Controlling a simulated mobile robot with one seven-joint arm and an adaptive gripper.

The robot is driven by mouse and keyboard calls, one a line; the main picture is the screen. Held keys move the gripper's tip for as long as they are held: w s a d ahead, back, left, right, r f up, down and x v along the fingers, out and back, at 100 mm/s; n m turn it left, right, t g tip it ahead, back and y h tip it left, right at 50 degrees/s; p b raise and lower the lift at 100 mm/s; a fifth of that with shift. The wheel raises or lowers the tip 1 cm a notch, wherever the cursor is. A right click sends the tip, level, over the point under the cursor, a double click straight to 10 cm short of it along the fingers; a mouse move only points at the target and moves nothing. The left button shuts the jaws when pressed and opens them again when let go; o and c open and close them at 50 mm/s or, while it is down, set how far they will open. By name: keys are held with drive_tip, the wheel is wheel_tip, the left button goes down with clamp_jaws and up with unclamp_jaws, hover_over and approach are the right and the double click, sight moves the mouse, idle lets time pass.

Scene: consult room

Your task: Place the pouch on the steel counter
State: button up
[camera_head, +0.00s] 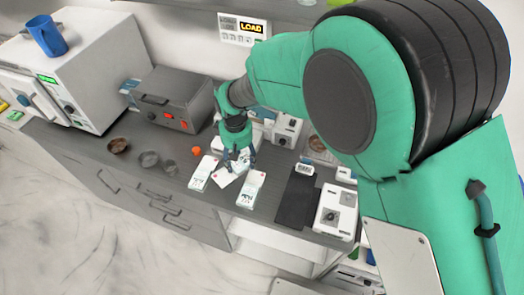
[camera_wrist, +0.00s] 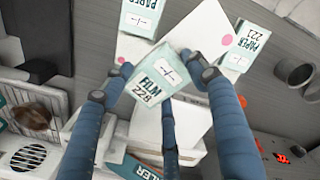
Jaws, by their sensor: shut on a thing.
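The pouch (camera_wrist: 152,88), white and pale green with "FILM 228" on it, is between my gripper's fingers in the wrist view. My gripper (camera_wrist: 160,72) is shut on it, and the fingers hide part of its sides. In the head view my gripper (camera_head: 240,160) points down, low over the grey counter (camera_head: 100,150), with the pouch mostly hidden by the fingers. I cannot tell whether the pouch touches anything below it. Two similar pouches marked "PAPER" lie on either side, one to the left (camera_head: 203,174) and one to the right (camera_head: 251,190).
A white sheet or pouch (camera_wrist: 202,28) lies between the two paper pouches. A dark mat (camera_head: 297,201) and a white device (camera_head: 336,211) are to the right. Small bowls (camera_head: 119,145) and an orange item (camera_head: 196,151) are left. A grey box (camera_head: 172,97) stands behind.

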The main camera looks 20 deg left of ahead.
sight(225, 172)
drive_tip(key=shift+n, duration=0.7)
drive_tip(key=s+a, duration=0.4)
drive_tip(key=shift+s+f, duration=0.15)
drive_tip(key=shift+s, duration=0.15)
drive_tip(key=shift+d+f, duration=0.1)
drive_tip(key=shift+f+b, duration=2)
drive_tip(key=shift+f, duration=1.3)
drive_tip(key=shift+f, duration=0.55)
drive_tip(key=o, duration=1.1)
drive_tip(key=shift+o, duration=0.2)
drive_tip(key=shift+r, duration=0.1)
wheel_tip(225, 172, up, 12)
drive_tip(key=shift+f, duration=0.1)
